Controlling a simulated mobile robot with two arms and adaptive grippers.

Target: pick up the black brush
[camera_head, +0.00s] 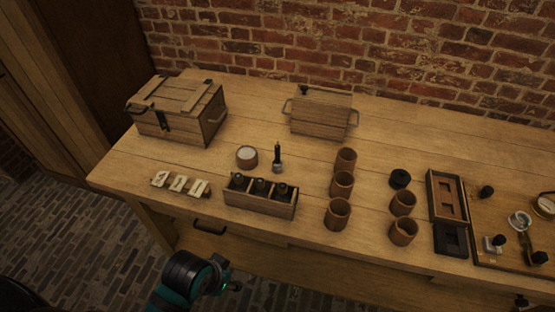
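A small upright item with a thin black handle and a paler grey base (277,158) stands on the wooden table, left of the middle. It is the closest match to the black brush, but its details are too small to be sure. A round pot with pale contents (247,156) stands just left of it. A teal and black part of my arm shows at the bottom, in front of the table. I cannot make out any gripper fingers there. My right gripper is not in view.
A wooden rack (260,208) with dark bottles stands in front of the brush-like item. Pale number tags (180,183), a large crate (178,110), a handled box (321,112), several brown jars (338,213), and a board (493,222) with small parts surround it. The table's middle back is clear.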

